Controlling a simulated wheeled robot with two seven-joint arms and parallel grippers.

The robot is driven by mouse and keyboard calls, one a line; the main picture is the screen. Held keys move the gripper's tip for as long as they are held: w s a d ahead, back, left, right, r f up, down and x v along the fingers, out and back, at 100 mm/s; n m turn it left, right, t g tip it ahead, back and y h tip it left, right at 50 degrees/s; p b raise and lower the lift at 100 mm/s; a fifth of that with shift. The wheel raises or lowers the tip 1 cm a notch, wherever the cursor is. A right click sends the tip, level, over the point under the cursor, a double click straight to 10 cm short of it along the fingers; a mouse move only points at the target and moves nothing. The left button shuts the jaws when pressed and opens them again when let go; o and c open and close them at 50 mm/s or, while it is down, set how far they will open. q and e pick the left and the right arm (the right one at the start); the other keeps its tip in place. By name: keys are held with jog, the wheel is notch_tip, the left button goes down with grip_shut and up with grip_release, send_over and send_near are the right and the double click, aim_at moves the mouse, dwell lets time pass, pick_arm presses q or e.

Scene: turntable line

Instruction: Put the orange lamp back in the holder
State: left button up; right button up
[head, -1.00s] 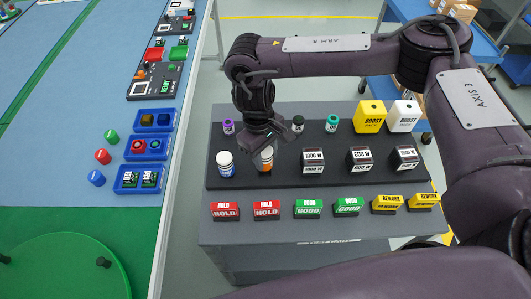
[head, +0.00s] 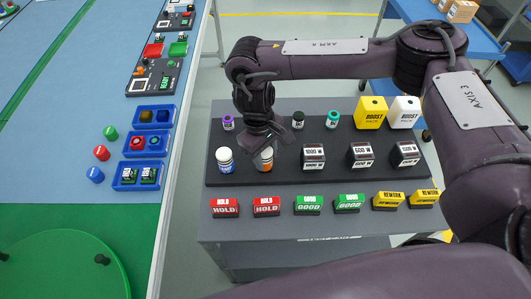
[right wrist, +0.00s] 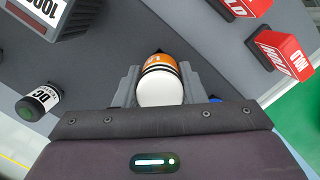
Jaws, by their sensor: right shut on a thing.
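The orange lamp (head: 264,161), white-topped with an orange band, is at the front left of the dark raised board (head: 310,178), beside a similar blue-and-white one (head: 225,161). My right gripper (head: 267,146) is over it from above, its jaws shut on it. In the right wrist view the lamp (right wrist: 161,88) is between the two grey fingers (right wrist: 160,80), white end towards the camera. Its lower end is hidden, so I cannot tell whether it touches the board. No separate holder is clear under it. My left gripper is not in view.
Purple, black and teal-capped bottles (head: 333,119) stand behind, with yellow (head: 371,112) and white boxes. Dark wattage blocks (head: 313,157) stand to the right. Red, green and yellow signs (head: 308,205) line the front. Blue trays (head: 138,176) lie on the left table.

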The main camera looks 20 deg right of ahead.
jog(key=shift+f, duration=0.2)
jog(key=o, duration=1.2)
